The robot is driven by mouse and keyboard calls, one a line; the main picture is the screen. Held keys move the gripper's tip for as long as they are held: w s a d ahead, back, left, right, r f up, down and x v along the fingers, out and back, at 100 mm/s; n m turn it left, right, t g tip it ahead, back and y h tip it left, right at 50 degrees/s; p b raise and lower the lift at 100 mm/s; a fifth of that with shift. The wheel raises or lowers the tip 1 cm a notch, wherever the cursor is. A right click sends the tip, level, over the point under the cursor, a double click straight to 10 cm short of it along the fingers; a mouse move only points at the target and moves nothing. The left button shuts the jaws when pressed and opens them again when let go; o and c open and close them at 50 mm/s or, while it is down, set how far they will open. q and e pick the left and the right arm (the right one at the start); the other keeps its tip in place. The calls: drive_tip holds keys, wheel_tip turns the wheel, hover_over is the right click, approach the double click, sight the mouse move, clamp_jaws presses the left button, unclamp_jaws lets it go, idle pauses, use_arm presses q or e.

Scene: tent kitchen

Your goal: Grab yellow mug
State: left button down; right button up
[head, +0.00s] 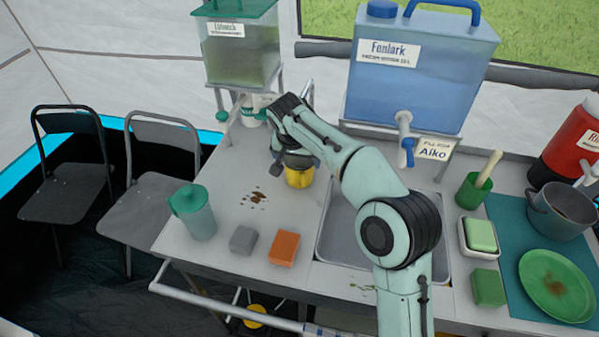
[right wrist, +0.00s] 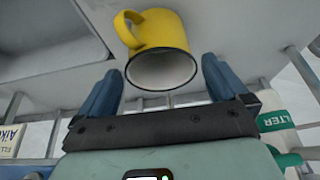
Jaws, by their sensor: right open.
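The yellow mug (head: 299,178) stands on the counter at the left edge of the sink, partly hidden by my right gripper (head: 284,158) and arm. In the right wrist view the mug (right wrist: 162,28) shows its dark rim, pale inside and handle, at the upper left of the mouth. My right gripper (right wrist: 160,66) is open, with one blue finger on either side of the mug's rim in that view. I cannot tell whether the fingers touch it. My left gripper is not in view.
The metal sink (head: 335,240) lies right of the mug. A green-lidded dispenser (head: 240,60) and a blue water container (head: 420,75) stand behind. A teal pitcher (head: 196,215), a grey block (head: 243,239) and an orange sponge (head: 284,248) are at front left.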

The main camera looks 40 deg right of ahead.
sight(299, 161)
drive_tip(key=x, duration=0.4)
drive_tip(key=shift+d+f+b, duration=0.1)
drive_tip(key=shift+f+b, duration=0.2)
drive_tip(key=shift+f, duration=0.05)
drive_tip(key=c, duration=0.9)
drive_tip(key=shift+r, duration=0.2)
drive_tip(key=shift+r, duration=0.55)
drive_tip(key=s+a, duration=0.1)
drive_tip(key=a, duration=0.1)
drive_tip(key=s+a, duration=0.2)
drive_tip(key=s+a+b, duration=0.1)
drive_tip(key=a, duration=0.1)
drive_tip(key=shift+s+f, duration=0.1)
drive_tip(key=shift+s, duration=0.25)
drive_tip(key=shift+s+a+r, duration=0.1)
drive_tip(key=shift+a+r, duration=0.05)
drive_tip(key=shift+r, duration=0.15)
drive_tip(key=shift+r+p, duration=2)
drive_tip(key=shift+r, duration=4.55)
